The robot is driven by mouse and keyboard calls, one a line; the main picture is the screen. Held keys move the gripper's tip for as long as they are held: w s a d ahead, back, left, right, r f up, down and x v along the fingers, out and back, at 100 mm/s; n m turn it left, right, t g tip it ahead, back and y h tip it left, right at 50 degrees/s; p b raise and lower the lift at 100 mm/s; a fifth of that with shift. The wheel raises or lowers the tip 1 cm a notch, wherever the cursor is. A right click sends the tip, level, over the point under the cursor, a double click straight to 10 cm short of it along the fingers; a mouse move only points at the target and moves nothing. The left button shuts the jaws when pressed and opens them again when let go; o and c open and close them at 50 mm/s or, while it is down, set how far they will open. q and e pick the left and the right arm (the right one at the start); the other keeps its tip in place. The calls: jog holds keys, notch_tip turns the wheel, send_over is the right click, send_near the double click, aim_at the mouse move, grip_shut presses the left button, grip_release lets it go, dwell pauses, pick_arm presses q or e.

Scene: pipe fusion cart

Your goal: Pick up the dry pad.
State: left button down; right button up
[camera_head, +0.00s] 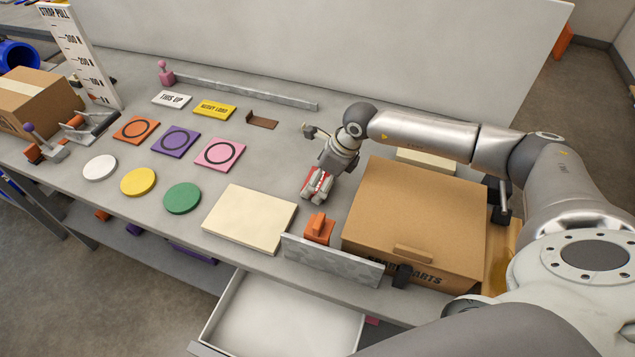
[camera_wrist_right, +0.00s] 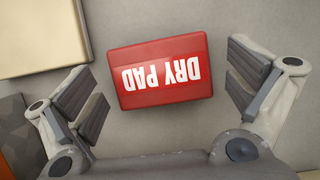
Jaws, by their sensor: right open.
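The dry pad is a red block with a white "DRY PAD" label, upside down in the right wrist view (camera_wrist_right: 163,75). It lies on the grey bench top. My right gripper (camera_wrist_right: 163,92) is open above it, one finger on each side, with gaps between the fingers and the pad. In the head view my right gripper (camera_head: 317,186) points down and hides most of the red pad. My left gripper is not in view.
A cream board (camera_head: 250,219) lies left of the pad. An orange block (camera_head: 319,228) and a low grey wall (camera_head: 333,261) stand in front. A large cardboard box (camera_head: 415,215) is close on the right. An open drawer (camera_head: 285,316) is below the bench edge.

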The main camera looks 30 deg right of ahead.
jog(key=c, duration=1)
notch_tip(320, 180, up, 10)
jog(key=b, duration=0.2)
jog(key=shift+b, duration=0.35)
